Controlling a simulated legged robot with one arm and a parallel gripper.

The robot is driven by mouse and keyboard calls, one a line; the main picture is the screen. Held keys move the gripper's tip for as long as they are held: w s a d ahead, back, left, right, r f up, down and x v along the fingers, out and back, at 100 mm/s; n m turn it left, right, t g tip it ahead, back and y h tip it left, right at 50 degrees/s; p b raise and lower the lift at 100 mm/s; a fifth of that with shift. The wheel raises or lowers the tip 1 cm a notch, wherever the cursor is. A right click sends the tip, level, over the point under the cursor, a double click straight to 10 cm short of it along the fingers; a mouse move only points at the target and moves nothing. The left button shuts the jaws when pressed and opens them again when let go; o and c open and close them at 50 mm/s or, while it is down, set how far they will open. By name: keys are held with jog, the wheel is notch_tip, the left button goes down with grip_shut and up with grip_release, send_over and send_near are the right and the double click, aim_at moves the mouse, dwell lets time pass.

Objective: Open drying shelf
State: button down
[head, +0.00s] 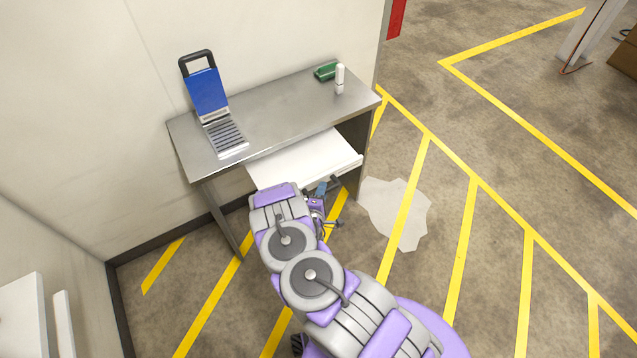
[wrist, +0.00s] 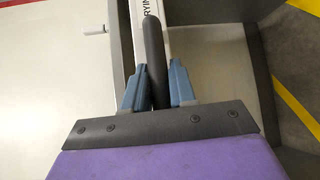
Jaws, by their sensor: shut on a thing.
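The drying shelf (head: 305,158) is a white pull-out shelf under a metal table. It stands partly out towards me, its front edge beyond the table edge. In the wrist view its white front strip (wrist: 181,38) carries dark lettering, partly readable as "RYIN". A dark bar handle (wrist: 153,45) runs along this strip. My gripper (wrist: 157,72) has its two blue fingers on either side of the handle, shut on it. In the head view my gripper (head: 323,190) is at the shelf's front, and my arm hides the shelf's near left part.
On the metal table (head: 280,110) stand a blue-screened device (head: 207,93), a green item (head: 326,71) and a white bottle (head: 340,79). A pale patch (head: 396,212) lies on the floor right of the shelf. The striped floor to the right is open.

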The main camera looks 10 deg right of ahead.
jog(key=shift+s+d+f, duration=0.1)
jog(key=shift+s+d, duration=0.05)
jog(key=shift+s, duration=0.35)
jog(key=shift+s+d+f, duration=0.1)
jog(key=shift+s, duration=0.35)
jog(key=c, duration=1)
grip_release()
jog(key=shift+w+r, duration=0.1)
jog(key=v, duration=1.7)
jog(key=shift+a, duration=0.25)
